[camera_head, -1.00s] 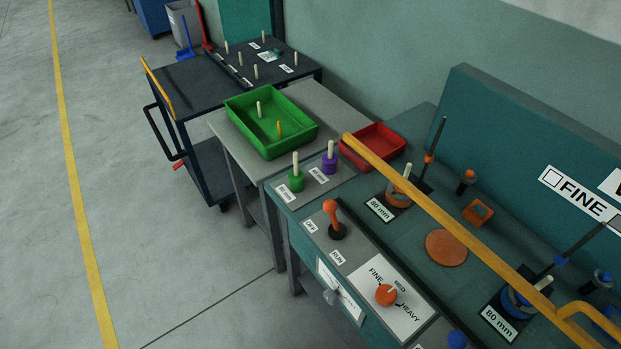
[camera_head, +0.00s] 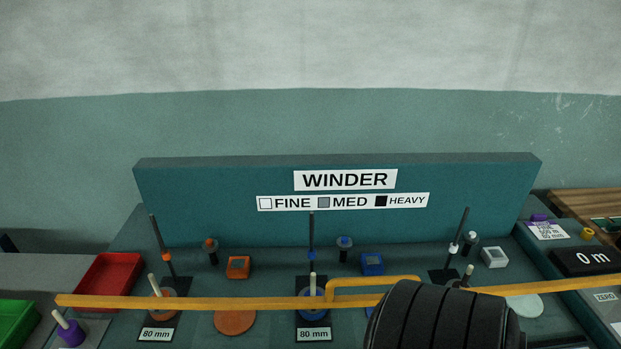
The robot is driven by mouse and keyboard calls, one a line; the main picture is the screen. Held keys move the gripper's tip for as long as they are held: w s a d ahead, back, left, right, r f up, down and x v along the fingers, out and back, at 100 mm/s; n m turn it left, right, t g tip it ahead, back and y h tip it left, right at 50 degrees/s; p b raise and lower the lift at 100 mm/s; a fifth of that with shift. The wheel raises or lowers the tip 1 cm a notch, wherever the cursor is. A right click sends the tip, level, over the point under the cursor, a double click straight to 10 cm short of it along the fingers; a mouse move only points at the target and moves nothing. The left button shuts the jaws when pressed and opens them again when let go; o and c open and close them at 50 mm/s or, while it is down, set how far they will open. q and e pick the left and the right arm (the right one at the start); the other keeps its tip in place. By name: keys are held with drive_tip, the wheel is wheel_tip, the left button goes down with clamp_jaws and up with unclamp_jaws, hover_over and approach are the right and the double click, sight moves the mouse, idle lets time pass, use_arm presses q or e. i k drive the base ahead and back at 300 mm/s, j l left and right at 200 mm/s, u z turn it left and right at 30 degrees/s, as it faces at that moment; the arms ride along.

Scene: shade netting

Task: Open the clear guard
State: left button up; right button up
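The clear guard shows as a long yellow bar (camera_head: 200,302) across the front of the winder, with a raised yellow handle loop (camera_head: 372,282) near its middle. I cannot make out its clear pane or how it is hinged. The bar passes in front of the winder stations. A dark ribbed shape at the lower right covers part of the bar and the right-hand station. Neither of my grippers can be made out in the head view.
The winder's teal back panel (camera_head: 220,185) stands behind the stations. A red tray (camera_head: 107,280) and part of a green tray (camera_head: 14,322) are at the left. The wall above is bare.

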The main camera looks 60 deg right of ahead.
sight(330, 301)
drive_tip(key=z, duration=0.95)
drive_tip(key=k+z, duration=0.1)
drive_tip(key=z, duration=1.35)
drive_tip(key=k+z, duration=0.1)
drive_tip(key=z, duration=0.4)
drive_tip(key=l+z, duration=0.1)
drive_tip(key=z, duration=0.9)
drive_tip(key=k+l, duration=0.25)
